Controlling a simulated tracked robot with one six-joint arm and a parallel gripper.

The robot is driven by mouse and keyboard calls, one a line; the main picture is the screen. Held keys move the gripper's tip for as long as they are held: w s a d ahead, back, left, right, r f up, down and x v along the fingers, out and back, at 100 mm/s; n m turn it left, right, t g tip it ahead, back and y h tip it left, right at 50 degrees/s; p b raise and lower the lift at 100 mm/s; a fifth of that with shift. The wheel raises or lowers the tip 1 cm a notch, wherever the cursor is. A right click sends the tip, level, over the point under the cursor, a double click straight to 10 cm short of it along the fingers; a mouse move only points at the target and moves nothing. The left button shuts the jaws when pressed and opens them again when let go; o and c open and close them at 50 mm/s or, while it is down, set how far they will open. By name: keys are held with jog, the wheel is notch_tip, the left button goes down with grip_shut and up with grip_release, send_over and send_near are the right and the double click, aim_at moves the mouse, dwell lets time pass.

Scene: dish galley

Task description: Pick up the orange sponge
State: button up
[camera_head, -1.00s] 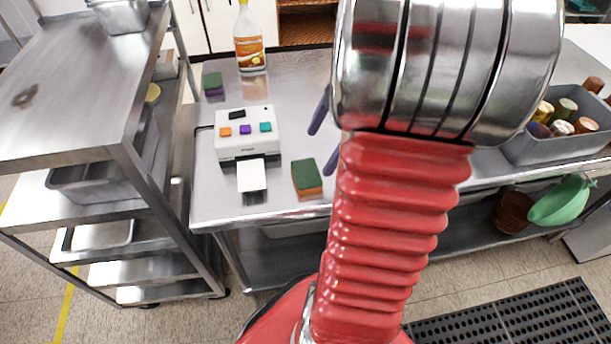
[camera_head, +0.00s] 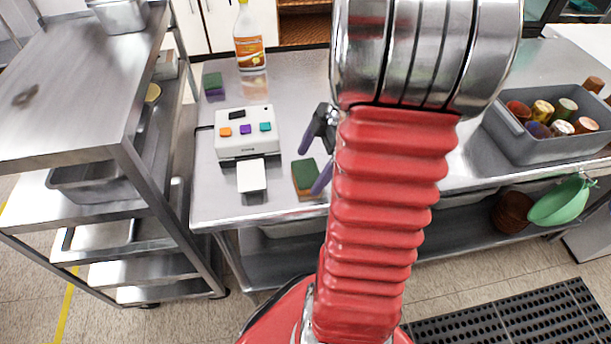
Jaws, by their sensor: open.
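The orange sponge (camera_head: 309,196) lies on the steel table near its front edge, with a dark green top (camera_head: 304,173) and an orange side showing. My gripper (camera_head: 314,162) is partly in view left of my red arm. Its two purple fingers are spread apart, one above the sponge's right side in the picture and one farther back. The lower finger overlaps the sponge's right edge in this view; whether they touch I cannot tell. Nothing is seen between the fingers. My arm hides part of the table to the right.
A white label printer (camera_head: 246,135) with coloured buttons stands left of the sponge. A green and purple sponge (camera_head: 213,84) and a spray bottle (camera_head: 249,40) are farther back. A grey bin (camera_head: 540,146) of jars is at right. A steel shelf cart (camera_head: 70,85) stands left.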

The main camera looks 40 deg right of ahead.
jog(key=shift+x, duration=0.9)
jog(key=shift+c, duration=0.3)
jog(key=c, duration=1)
